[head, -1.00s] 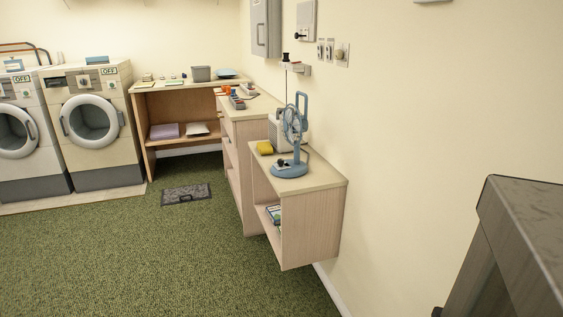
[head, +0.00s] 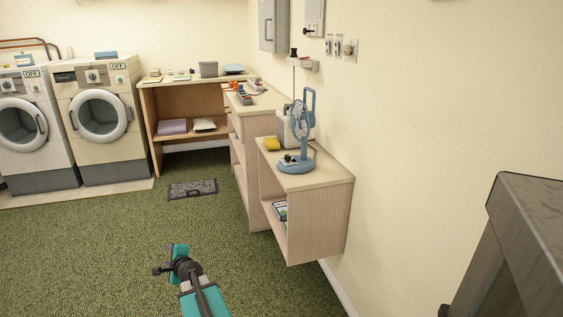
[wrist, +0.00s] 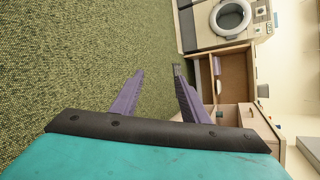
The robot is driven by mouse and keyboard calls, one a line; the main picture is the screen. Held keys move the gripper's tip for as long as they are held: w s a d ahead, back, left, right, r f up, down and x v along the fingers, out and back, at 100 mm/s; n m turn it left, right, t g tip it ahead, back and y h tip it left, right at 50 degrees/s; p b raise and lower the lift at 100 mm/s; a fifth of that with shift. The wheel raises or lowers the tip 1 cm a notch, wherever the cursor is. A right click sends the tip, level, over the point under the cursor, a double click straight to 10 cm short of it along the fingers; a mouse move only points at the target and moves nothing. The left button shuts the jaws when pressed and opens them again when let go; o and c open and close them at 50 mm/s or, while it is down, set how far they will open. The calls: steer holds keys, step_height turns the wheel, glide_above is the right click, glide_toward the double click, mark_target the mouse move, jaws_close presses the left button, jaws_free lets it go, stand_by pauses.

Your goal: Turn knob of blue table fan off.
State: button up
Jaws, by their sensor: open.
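The blue table fan (head: 298,138) stands upright on the near end of the low wooden shelf unit by the right wall. Its round base carries a small dark knob (head: 289,158) at the front left; the knob's setting is too small to tell. My gripper (head: 165,262) is low over the carpet, left of the fan and well apart from it. In the wrist view my gripper (wrist: 158,85) has its two purple fingers spread apart with nothing between them. The fan does not show clearly in the wrist view.
The shelf unit (head: 325,178) has a yellow object (head: 272,144) and a grey-white box (head: 283,128) near the fan. Washing machines (head: 100,118) stand at the back left. A dark counter (head: 530,230) is at near right. The green carpet (head: 110,250) is mostly free.

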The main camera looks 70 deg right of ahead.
steer(key=s+d+r+m+h, duration=0.3)
steer(key=s+d+r+m, duration=0.15)
steer(key=d+r, duration=0.4)
steer(key=m+g+h, duration=0.9)
steer(key=m, duration=1)
glide_toward(287, 157)
steer(key=a, duration=0.2)
steer(key=shift+s+a+n, duration=0.15)
steer(key=shift+s+n, duration=0.1)
steer(key=shift+s, duration=0.05)
steer(key=shift+w+d+b, duration=0.2)
steer(key=shift+w+d, duration=0.2)
steer(key=shift+d, duration=1.85)
steer(key=shift+w+d+b, duration=0.2)
steer(key=shift+w+d, duration=0.2)
steer(key=shift+d, duration=1.9)
steer(key=shift+w+d+b, duration=0.2)
steer(key=shift+w+d, duration=0.15)
steer(key=shift+d, duration=1.9)
steer(key=shift+c, duration=0.3)
jaws_close()
steer(key=shift+t, duration=0.3)
